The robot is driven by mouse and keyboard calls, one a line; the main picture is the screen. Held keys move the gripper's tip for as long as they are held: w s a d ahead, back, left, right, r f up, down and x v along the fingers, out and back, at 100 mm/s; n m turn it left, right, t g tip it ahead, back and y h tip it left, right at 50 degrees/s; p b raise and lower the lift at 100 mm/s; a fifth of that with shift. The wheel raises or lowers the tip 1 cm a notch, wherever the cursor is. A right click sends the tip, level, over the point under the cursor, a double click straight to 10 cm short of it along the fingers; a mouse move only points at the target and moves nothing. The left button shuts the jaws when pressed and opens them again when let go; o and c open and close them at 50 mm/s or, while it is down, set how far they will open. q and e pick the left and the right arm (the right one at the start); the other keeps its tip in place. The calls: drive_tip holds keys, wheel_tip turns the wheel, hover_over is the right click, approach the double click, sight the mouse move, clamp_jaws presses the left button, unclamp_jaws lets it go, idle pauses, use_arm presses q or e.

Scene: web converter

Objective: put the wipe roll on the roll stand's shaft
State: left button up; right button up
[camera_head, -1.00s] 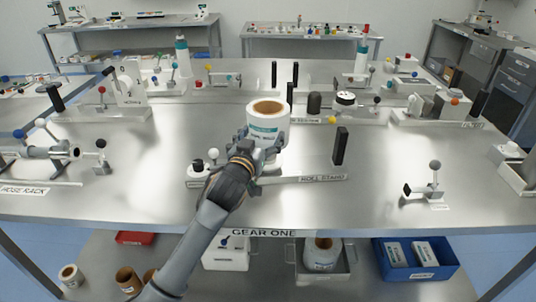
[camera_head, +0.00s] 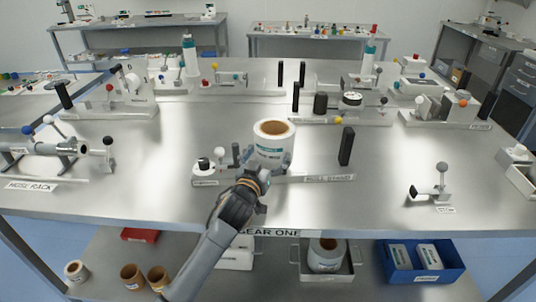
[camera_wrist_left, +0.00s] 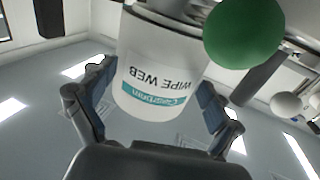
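The wipe roll (camera_head: 272,150) is white with a teal label and a brown core, and stands upright with its core opening up. My left gripper (camera_head: 268,168) has its fingers on both sides of it. In the left wrist view the fingers (camera_wrist_left: 155,112) flank the roll (camera_wrist_left: 155,82), its "WIPE WEB" print upside down. The roll stand (camera_head: 318,179) is a low pale base, with a black post (camera_head: 346,146) at its right and knobs at its left. The roll is over the stand's middle. I see no shaft; whether the roll touches the stand is hidden.
A green ball (camera_wrist_left: 244,34) is close to the wrist camera. Left of the roll are a grey-ball lever and a black-topped knob (camera_head: 204,163). Another fixture (camera_head: 432,190) stands at the right. The steel table (camera_head: 390,155) is bare between the roll stand and that fixture.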

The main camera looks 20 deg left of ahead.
idle(0.3)
use_arm(q)
drive_tip(key=shift+r, duration=0.2)
drive_tip(key=shift+s+f, duration=0.15)
drive_tip(key=shift+s, duration=0.2)
drive_tip(key=s+b, duration=0.1)
drive_tip(key=s, duration=1)
drive_tip(key=shift+s, duration=0.2)
